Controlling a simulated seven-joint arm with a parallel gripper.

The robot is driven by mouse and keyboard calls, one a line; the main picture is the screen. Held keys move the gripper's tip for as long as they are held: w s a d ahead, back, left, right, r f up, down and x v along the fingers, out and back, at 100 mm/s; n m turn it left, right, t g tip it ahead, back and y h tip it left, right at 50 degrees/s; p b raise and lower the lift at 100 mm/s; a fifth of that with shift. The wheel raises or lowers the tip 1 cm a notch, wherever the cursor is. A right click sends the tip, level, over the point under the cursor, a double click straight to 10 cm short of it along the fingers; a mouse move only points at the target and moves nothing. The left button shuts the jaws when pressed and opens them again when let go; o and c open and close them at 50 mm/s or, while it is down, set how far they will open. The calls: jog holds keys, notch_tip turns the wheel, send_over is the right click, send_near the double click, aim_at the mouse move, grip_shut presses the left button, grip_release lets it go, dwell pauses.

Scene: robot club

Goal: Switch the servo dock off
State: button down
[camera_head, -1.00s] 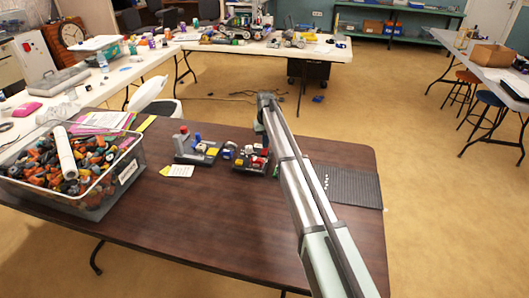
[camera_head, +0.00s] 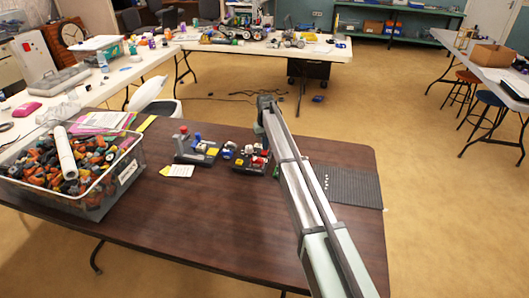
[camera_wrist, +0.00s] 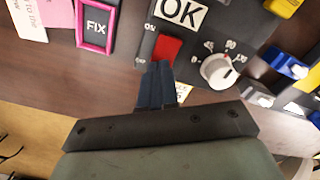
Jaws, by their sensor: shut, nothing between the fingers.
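A dark panel (camera_wrist: 198,42) with a red rocker switch (camera_wrist: 168,46) fills the upper middle of the wrist view. Small white markings sit near the switch's two ends, hard to read. A white round knob (camera_wrist: 218,71) is to its right and an "OK" label (camera_wrist: 181,11) is above. My gripper (camera_wrist: 158,66) is shut and empty, its tips at the lower edge of the red switch in the picture; I cannot tell whether they touch. In the head view, two dark units (camera_head: 195,150) (camera_head: 250,163) stand on the brown table; the gripper is hidden behind my arm.
A pink-framed "FIX" sign (camera_wrist: 96,25) lies left of the panel. Blue and yellow parts (camera_wrist: 287,62) crowd its right. A clear bin of colourful parts (camera_head: 92,202) stands at the table's left. A grey ribbed mat (camera_head: 348,187) lies right of my arm. The table front is clear.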

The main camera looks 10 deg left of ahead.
jog(key=shift+f, duration=0.2)
jog(key=shift+r, duration=3.5)
